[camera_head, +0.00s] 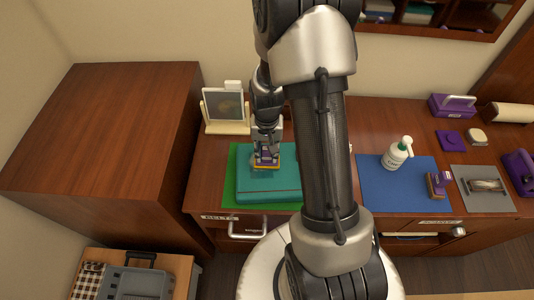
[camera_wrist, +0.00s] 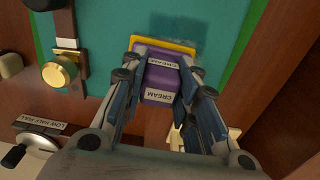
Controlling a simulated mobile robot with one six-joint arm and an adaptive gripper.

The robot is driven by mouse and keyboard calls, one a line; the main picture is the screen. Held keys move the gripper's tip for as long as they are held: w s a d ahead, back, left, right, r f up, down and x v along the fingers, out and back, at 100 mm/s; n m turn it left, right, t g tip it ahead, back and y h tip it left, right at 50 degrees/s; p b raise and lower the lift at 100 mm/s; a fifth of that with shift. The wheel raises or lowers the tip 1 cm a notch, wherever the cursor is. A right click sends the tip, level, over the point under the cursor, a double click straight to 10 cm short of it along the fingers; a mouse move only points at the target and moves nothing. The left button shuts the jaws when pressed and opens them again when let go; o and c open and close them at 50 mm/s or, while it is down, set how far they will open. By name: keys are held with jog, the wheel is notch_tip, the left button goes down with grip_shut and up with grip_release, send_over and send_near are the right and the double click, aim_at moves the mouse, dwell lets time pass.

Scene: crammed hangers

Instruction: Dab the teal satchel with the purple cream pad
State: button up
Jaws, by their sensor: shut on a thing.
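The teal satchel (camera_head: 268,185) lies flat on a green mat (camera_head: 230,200) on the wooden counter. It fills the top of the wrist view (camera_wrist: 110,25). My gripper (camera_head: 267,150) is shut on the purple cream pad (camera_wrist: 160,82), which has a "CREAM" label and a yellow edge (camera_wrist: 162,42). The pad's yellow end is at the satchel's upper face, near its back part; I cannot tell whether it touches. A darker teal patch (camera_wrist: 192,22) shows beside the pad; it may be a shadow or a smear.
A framed picture (camera_head: 224,105) stands behind the satchel. A blue mat (camera_head: 385,195) to the right holds a white pump bottle (camera_head: 397,153) and a small purple-and-brown block (camera_head: 437,184). A grey mat (camera_head: 485,197) and several purple items lie farther right. A tall wooden cabinet (camera_head: 110,130) stands left.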

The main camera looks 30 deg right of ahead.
dwell(0.4)
jog(key=shift+s+a, duration=0.4)
jog(key=shift+s, duration=0.3)
jog(key=shift+w+d, duration=0.1)
jog(key=shift+w+d+f, duration=0.15)
jog(key=shift+w+d, duration=0.2)
jog(key=shift+w, duration=0.3)
jog(key=shift+s+a, duration=0.1)
jog(key=shift+s, duration=0.05)
jog(key=shift+s+a, duration=0.3)
jog(key=shift+s, duration=0.2)
jog(key=shift+w, duration=0.1)
